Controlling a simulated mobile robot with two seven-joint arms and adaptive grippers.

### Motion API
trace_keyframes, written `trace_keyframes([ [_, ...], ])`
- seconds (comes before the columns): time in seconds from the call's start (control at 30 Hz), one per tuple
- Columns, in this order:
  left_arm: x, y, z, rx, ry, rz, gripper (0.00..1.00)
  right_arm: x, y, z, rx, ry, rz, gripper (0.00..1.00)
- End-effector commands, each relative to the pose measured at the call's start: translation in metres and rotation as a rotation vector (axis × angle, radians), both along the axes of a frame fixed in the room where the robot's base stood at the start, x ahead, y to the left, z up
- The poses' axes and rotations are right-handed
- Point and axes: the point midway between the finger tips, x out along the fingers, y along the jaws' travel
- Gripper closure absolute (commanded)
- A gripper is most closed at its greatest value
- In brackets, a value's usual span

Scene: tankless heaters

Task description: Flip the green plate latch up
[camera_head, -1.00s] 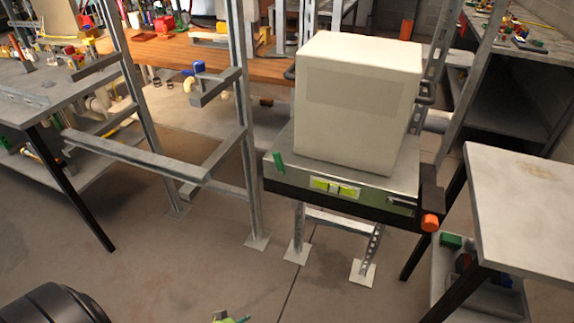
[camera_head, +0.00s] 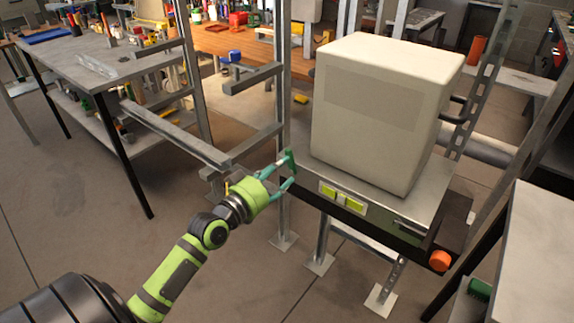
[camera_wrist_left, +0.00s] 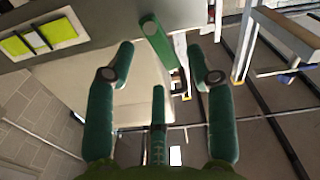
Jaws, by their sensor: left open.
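The green plate latch (camera_head: 291,160) is a small flat green bar at the front left corner of the metal platform under the white box. It also shows in the left wrist view (camera_wrist_left: 155,42), top centre, slanted. My left gripper (camera_head: 281,177) has green fingers spread apart and is empty. In the left wrist view its fingertips (camera_wrist_left: 160,55) lie on either side of the latch's lower end. I cannot tell whether any finger touches it. In the head view the fingers partly overlap the latch's lower area. My right gripper is not in view.
The white box (camera_head: 375,105) stands on the platform (camera_head: 300,140). Yellow-green labels (camera_head: 342,199) and an orange knob (camera_head: 440,260) are on its front. A grey metal frame (camera_head: 175,135) stands to the left. A white table (camera_head: 540,255) is at the right.

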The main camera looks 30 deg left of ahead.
Motion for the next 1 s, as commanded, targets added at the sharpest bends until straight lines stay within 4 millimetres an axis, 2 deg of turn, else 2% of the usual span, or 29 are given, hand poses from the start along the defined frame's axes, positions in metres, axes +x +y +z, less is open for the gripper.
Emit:
trace_keyframes([
  [0.2,0.026,-0.002,0.001,0.0,0.0,0.0,0.46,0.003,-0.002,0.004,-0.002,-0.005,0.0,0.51],
  [0.57,0.032,-0.003,-0.001,0.002,0.002,-0.001,0.46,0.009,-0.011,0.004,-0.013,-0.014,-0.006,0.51],
  [0.67,0.032,-0.003,-0.001,0.002,0.002,-0.001,0.82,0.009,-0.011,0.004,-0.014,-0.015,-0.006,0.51],
  [0.7,0.032,-0.003,-0.001,0.001,0.002,-0.001,0.98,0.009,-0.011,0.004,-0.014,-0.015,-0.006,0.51],
  [0.9,0.032,-0.003,0.0,0.008,0.001,-0.001,1.0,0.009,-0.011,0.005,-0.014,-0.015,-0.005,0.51],
  [1.0,0.032,-0.005,0.001,0.07,-0.002,-0.001,1.0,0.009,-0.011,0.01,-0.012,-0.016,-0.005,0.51],
])
